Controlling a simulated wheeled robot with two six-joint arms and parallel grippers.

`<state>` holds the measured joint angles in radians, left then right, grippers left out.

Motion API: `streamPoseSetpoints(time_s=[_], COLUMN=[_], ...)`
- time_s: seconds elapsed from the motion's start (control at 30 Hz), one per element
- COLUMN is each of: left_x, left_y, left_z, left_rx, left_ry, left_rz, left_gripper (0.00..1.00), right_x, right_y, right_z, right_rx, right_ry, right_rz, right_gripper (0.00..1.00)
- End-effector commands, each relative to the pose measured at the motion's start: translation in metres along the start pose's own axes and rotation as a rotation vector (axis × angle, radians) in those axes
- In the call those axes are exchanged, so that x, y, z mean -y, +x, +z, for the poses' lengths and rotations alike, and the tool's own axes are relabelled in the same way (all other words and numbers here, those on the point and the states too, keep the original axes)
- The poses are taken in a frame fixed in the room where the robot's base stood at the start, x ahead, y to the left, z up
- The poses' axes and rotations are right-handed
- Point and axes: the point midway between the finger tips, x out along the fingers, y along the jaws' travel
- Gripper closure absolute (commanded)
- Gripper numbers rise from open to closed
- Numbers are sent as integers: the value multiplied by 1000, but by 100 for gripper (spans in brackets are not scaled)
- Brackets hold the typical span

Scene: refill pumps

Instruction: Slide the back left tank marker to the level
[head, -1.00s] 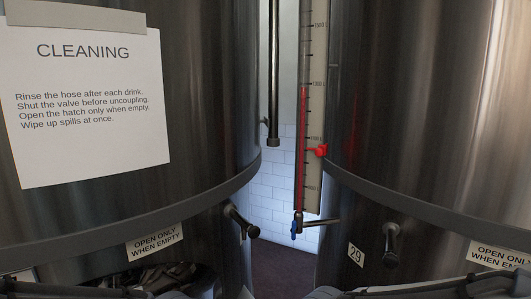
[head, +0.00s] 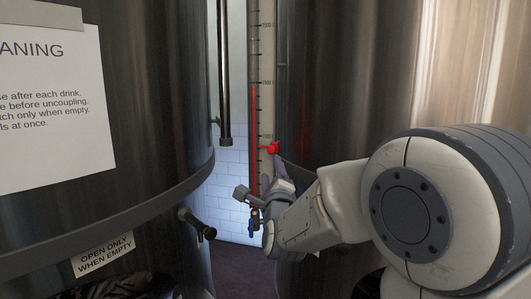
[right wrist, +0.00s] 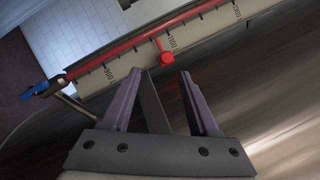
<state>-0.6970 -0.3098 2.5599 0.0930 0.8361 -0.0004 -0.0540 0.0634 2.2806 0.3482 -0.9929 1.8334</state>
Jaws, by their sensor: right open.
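The red tank marker (head: 270,148) sits on the upright level gauge (head: 267,60) between two steel tanks, near the 1100 line. The red liquid column (head: 254,110) in the gauge tube stands higher, with its top near the 1300 line. My right gripper (head: 262,187) is just below the marker, partly hidden by its own wrist. In the right wrist view the gripper (right wrist: 158,77) is open and empty. The marker (right wrist: 166,58) shows just beyond the fingertips, between their lines and apart from them. My left gripper is out of view.
A blue valve handle (head: 251,228) is at the gauge's foot. Steel tanks stand left (head: 150,120) and right (head: 340,100), with a narrow gap between them. A dark pipe (head: 224,80) hangs in the gap. A black-tipped tap (head: 200,228) sticks out from the left tank.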

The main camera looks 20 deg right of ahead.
Motion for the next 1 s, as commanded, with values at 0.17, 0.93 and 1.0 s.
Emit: streamPoseSetpoints(time_s=[0.17, 0.93, 1.0], left_x=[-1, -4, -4], left_y=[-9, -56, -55], left_z=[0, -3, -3], left_rx=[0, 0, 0], left_ry=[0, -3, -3], left_rz=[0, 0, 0], left_gripper=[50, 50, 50], right_x=[12, 13, 12], right_y=[16, 107, 107], right_z=[-3, -3, -3], right_rx=[-6, -2, -2], right_ry=[38, 36, 36], right_rz=[-41, -38, -38], right_gripper=[39, 39, 39])
